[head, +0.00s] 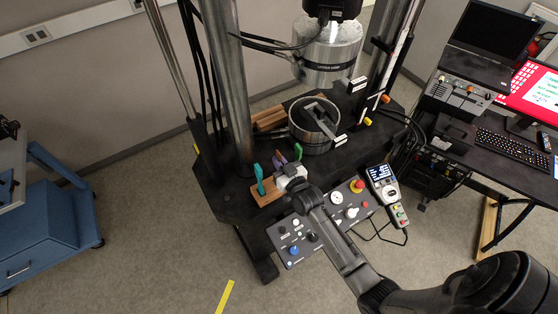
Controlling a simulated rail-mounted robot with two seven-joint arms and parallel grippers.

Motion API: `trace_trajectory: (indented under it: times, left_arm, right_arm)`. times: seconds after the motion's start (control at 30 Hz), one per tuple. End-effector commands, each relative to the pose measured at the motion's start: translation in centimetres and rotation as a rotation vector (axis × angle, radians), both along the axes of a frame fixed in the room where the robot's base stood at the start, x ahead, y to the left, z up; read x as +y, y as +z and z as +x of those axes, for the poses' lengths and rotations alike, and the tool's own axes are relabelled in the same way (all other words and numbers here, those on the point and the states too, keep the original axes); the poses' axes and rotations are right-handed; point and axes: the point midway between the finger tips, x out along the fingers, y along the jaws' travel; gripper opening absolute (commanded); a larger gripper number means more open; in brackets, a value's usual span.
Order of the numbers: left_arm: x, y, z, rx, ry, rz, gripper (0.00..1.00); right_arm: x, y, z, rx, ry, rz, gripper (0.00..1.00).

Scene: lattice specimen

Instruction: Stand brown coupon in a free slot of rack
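The rack (262,198) is a small wooden block on the front part of the black machine base. A teal coupon (259,180) stands upright at its left end. A purple coupon (280,159) and a green coupon (291,152) show behind my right gripper. My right gripper (290,178) comes from the lower right and is over the right part of the rack, covering much of it. Its fingertips are too small and hidden to tell whether they are open or shut. I cannot make out the brown coupon. My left gripper is not in view.
A round lower platen (315,128) holds a dark fixture behind the rack, under a metal cylinder (327,50). A steel column (229,90) rises to the left. A control panel (322,222) and a handheld pendant (385,188) are in front and to the right.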

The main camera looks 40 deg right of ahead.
Motion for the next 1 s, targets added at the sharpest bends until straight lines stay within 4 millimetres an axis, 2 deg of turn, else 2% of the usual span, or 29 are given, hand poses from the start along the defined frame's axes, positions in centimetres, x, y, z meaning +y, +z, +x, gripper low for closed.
trace_trajectory:
  times: [1.0]
  left_arm:
    - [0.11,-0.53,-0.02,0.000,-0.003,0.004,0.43]
  right_arm:
    - [0.00,-0.75,0.00,-0.001,0.000,-0.001,0.00]
